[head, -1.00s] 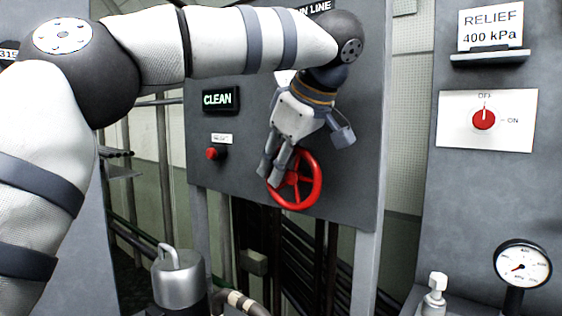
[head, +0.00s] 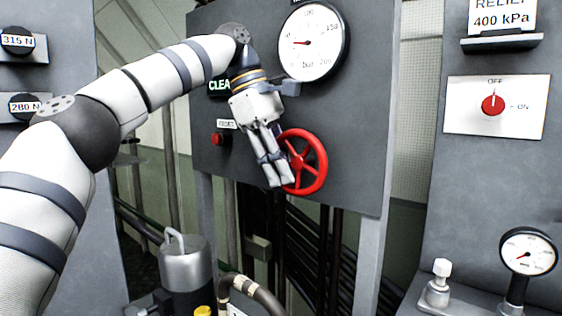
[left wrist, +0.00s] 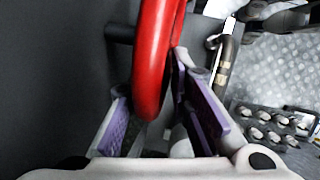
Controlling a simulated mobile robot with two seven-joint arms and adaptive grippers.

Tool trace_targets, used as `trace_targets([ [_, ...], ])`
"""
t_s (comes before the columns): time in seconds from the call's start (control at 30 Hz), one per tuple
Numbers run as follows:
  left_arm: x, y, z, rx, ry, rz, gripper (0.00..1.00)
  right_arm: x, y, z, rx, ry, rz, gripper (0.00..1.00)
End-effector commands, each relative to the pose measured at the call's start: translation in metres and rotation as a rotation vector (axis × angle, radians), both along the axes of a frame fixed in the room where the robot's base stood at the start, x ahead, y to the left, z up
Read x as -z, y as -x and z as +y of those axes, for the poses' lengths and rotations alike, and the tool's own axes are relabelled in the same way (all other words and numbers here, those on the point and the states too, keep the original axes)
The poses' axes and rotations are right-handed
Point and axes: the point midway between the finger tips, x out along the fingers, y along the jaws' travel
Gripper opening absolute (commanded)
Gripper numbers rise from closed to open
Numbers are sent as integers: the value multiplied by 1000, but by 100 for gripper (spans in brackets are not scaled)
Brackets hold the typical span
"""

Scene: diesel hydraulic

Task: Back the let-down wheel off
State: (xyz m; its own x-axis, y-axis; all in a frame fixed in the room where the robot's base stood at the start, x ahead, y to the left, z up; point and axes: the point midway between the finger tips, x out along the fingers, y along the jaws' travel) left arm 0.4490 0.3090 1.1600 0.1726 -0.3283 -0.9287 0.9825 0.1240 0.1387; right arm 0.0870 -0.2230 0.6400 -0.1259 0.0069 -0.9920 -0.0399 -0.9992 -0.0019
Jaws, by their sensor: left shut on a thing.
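The red let-down wheel (head: 301,161) is mounted on the front of the dark grey panel, right of centre in the head view. My left gripper (head: 281,183) points down at the lower left of its rim. In the left wrist view the red rim (left wrist: 153,50) passes between the purple-padded fingers of this gripper (left wrist: 155,100), which is shut on it. The fingers hide part of the rim at the lower left. My right gripper is in neither view.
A large bar gauge (head: 313,42) sits above the wheel, its needle pointing left. A red button (head: 217,139) and a partly covered lit CLEAN sign (head: 219,86) are left of my gripper. A red OFF/ON knob (head: 492,104) and a smaller gauge (head: 528,251) are at the right.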

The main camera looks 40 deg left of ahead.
Motion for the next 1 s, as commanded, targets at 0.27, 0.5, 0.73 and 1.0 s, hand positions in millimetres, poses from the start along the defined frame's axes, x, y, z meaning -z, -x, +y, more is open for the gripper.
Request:
trace_targets([
  [0.27, 9, -2, -3, -6, 269, 16, 0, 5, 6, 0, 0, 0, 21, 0],
  [0.5, 16, -2, -8, -6, 496, 37, 0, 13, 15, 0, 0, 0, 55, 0],
  [0.73, 23, -2, -14, -5, 705, 56, 0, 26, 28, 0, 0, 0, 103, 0],
  [1.0, 26, -2, -20, -6, 905, 73, 0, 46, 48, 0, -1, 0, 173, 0],
])
